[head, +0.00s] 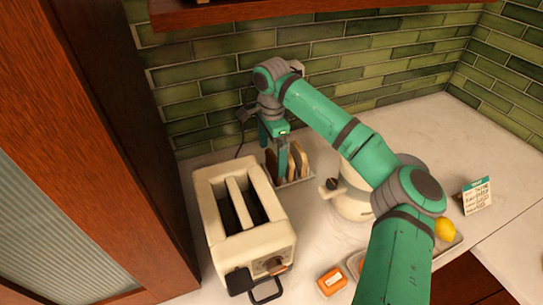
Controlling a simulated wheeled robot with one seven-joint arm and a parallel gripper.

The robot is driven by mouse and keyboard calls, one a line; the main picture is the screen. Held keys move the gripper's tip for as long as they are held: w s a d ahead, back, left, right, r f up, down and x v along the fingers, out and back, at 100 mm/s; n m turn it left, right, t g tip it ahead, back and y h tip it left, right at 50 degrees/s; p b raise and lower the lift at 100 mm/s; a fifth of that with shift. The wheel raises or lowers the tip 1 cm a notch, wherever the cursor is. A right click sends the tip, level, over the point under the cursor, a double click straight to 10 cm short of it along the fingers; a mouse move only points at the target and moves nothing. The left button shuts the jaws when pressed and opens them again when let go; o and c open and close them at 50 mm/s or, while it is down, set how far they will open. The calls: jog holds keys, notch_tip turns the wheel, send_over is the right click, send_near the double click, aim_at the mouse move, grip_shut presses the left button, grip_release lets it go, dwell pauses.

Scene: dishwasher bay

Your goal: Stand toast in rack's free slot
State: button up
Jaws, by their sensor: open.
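A pale toast rack (297,183) stands on the counter near the tiled wall, behind the toaster. Several toast slices stand upright in it. A group of slices (301,158) shows on the right side, and another brown slice (271,162) shows at the left. The jaws are open. The fingers and arm hide part of the rack, so I cannot tell which slot is free or whether the fingers touch the toast.
A cream two-slot toaster (262,246) stands in front of the rack. A cream rounded pot (350,205) is right of it, partly behind my arm. A wooden shelf (270,14) hangs above.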

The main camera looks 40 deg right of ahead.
notch_tip(320, 180, up, 9)
jog(key=shift+f, duration=0.2)
jog(key=shift+a+r, duration=0.1)
jog(key=shift+r, duration=0.4)
jog(key=shift+s, duration=0.1)
